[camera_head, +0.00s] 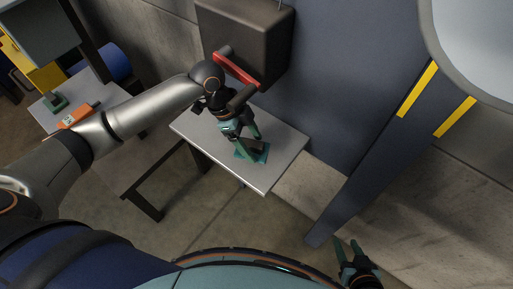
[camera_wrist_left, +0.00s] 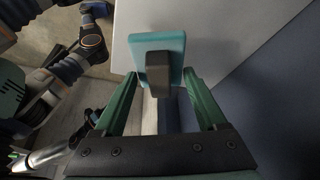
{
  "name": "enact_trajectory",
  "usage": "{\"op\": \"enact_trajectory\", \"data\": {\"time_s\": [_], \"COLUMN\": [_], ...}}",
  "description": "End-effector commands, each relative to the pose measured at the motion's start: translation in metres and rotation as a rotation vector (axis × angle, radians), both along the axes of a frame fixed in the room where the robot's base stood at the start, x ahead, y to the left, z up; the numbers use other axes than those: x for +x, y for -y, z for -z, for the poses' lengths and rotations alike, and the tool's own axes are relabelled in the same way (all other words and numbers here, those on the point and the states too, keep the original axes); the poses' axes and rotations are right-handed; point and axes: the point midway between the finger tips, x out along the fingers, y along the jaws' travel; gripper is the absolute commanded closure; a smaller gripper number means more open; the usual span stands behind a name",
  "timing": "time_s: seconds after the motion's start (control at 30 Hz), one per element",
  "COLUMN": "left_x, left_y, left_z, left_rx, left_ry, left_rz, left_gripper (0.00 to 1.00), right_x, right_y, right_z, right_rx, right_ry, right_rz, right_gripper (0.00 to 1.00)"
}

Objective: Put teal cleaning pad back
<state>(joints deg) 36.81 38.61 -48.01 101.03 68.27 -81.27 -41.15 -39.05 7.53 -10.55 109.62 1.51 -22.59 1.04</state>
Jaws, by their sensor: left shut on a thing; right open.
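The teal cleaning pad (camera_head: 263,157) with its dark handle is at the small grey table, near its right front edge, in the head view. I cannot tell whether it touches the tabletop. My left gripper (camera_head: 250,144) comes down from above and is shut on the pad's handle. In the left wrist view the pad's teal plate (camera_wrist_left: 143,43) and dark handle (camera_wrist_left: 158,76) lie between the fingertips of the left gripper (camera_wrist_left: 160,78). My right gripper (camera_head: 347,247) is open and empty at the bottom, low beside the wall and away from the table.
The table (camera_head: 270,180) has bare top around the pad. A dark box with a red lever (camera_head: 236,69) is on the wall behind it. A second table at left holds an orange item (camera_head: 76,116) and a green item (camera_head: 55,101). A blue post (camera_head: 365,165) stands at right.

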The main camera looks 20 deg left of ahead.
Motion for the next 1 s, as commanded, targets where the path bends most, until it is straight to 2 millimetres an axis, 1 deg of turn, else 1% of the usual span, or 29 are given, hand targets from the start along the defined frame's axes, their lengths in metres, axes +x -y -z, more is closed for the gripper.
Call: {"op": "enact_trajectory", "data": {"time_s": [0.03, 0.13, 0.27, 0.43, 0.63, 0.67, 0.8, 0.9, 1.0], "left_x": [0.0, 0.0, 0.0, 0.0, 0.0, 0.0, 0.0, 0.0, 0.0], "left_y": [0.007, 0.012, 0.013, 0.012, 0.012, 0.012, 0.012, 0.012, 0.012], "left_z": [-0.001, 0.0, 0.01, 0.033, 0.036, 0.036, 0.036, 0.036, 0.036], "left_rx": [-0.001, 0.0, 0.001, 0.002, 0.001, 0.001, 0.001, 0.001, 0.001], "left_ry": [-0.001, 0.0, -0.003, -0.002, 0.001, 0.001, 0.0, 0.0, 0.0], "left_rz": [0.0, 0.0, -0.002, -0.002, 0.0, 0.0, 0.0, 0.0, 0.0], "left_gripper": [0.78, 0.78, 0.78, 0.78, 0.78, 0.25, 0.09, 0.0, 0.0], "right_x": [0.001, 0.001, 0.001, 0.002, 0.002, 0.002, 0.002, 0.002, 0.002], "right_y": [0.0, 0.0, 0.0, 0.0, 0.0, 0.0, 0.0, 0.0, 0.0], "right_z": [-0.002, -0.002, -0.001, -0.001, -0.001, -0.001, -0.001, -0.001, -0.001], "right_rx": [0.0, 0.0, 0.001, 0.0, 0.0, 0.001, 0.0, 0.0, 0.0], "right_ry": [0.001, 0.002, 0.003, 0.003, 0.004, 0.004, 0.004, 0.004, 0.004], "right_rz": [0.0, -0.001, 0.0, -0.001, 0.0, 0.0, 0.0, 0.0, 0.0], "right_gripper": [0.55, 0.55, 0.55, 0.55, 0.55, 0.55, 0.55, 0.55, 0.55]}}
